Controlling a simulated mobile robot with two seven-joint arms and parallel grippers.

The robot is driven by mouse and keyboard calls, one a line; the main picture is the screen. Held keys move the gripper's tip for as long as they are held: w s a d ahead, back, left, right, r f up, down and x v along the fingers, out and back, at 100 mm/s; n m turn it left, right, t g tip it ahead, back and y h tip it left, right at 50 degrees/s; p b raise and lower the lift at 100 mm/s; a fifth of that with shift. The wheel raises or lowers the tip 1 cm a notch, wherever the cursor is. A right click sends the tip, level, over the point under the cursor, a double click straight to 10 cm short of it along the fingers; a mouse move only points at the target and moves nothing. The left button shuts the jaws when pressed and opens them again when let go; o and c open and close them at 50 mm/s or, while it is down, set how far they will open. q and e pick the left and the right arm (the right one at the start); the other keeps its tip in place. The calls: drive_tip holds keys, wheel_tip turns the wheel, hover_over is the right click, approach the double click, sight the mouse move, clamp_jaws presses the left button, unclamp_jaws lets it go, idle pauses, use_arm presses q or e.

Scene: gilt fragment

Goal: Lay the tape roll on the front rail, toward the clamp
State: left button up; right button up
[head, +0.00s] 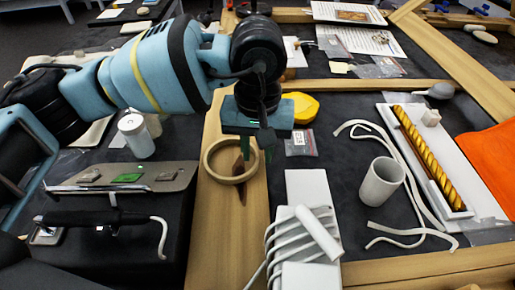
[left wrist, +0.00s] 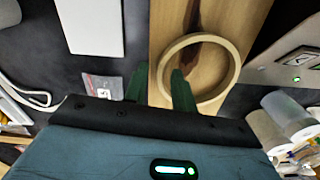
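The tape roll (head: 230,161), a pale tan ring, lies flat on the left wooden rail (head: 228,235); a dark mark shows on the wood through its hole. My left gripper (head: 257,150) points down at the roll's right rim. In the left wrist view its green fingers (left wrist: 160,88) are apart, one outside the ring (left wrist: 163,75) and one over its near inner edge; I cannot tell if they touch it. The front rail (head: 430,268) runs along the bottom right, bare where it shows. I cannot clearly identify a clamp. My right gripper is out of view.
A white rack with cables (head: 300,240) stands between the left rail and the front rail. A gilt twisted piece (head: 432,158) lies on a white board at right.

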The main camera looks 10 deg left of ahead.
use_arm(q)
wheel_tip(320, 180, up, 12)
drive_tip(key=shift+f, duration=0.2)
idle(0.7)
